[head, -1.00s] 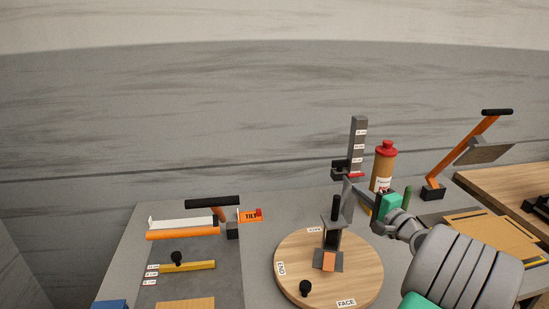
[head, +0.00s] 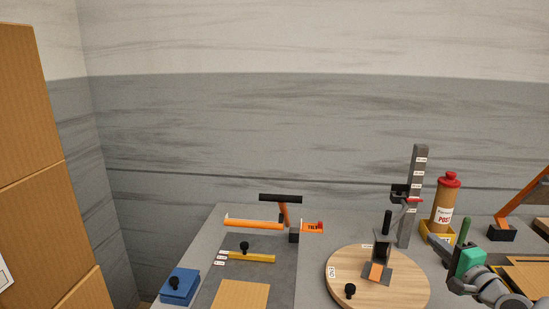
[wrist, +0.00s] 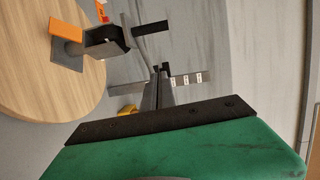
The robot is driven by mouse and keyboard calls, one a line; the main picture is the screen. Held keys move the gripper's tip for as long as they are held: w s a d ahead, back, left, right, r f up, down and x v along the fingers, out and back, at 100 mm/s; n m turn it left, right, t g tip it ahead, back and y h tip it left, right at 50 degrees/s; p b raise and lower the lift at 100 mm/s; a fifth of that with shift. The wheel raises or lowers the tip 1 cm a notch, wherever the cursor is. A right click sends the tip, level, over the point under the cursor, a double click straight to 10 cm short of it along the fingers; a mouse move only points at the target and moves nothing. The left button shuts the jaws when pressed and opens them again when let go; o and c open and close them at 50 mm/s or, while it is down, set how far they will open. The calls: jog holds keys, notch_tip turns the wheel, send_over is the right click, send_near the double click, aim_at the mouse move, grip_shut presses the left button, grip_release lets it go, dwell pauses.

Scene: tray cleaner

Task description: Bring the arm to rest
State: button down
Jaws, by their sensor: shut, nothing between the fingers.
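My gripper (head: 432,239) is at the lower right of the head view, with its fingers shut and empty. Its green body (head: 467,262) shows behind the fingers. The fingers point left, toward the dark stand on the round wooden turntable (head: 345,265), and look apart from it. In the wrist view, the shut fingertips (wrist: 161,70) show above the green housing, with nothing between them. The turntable also shows in the wrist view (wrist: 40,75), at the upper left.
A grey post with labels (head: 415,185) and a red-capped bottle (head: 445,205) stand behind the gripper. An orange lever (head: 522,205) is at the right edge. An orange-edged tilt fixture (head: 254,224) and a blue block (head: 180,286) stand left. Cardboard boxes (head: 30,150) rise at far left.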

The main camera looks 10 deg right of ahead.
jog(key=w+a+f+n+g+y, duration=0.15)
jog(key=a+f+n+g, duration=0.3)
jog(key=a, duration=0.65)
jog(key=w+a+f+n+g+y, duration=0.1)
jog(key=w+a+f+n+g, duration=0.3)
jog(key=a, duration=0.7)
jog(key=s+a+f+n+g+h, duration=0.1)
jog(key=s+a+f+n+g, duration=0.15)
jog(key=s+a+n, duration=0.55)
jog(key=s+a+f+n+g+h, duration=0.1)
jog(key=s+a, duration=0.4)
jog(key=s, duration=0.8)
jog(key=shift+s+g+h, duration=0.2)
jog(key=shift+g+h, duration=0.25)
jog(key=shift+g, duration=0.65)
jog(key=shift+f, duration=0.1)
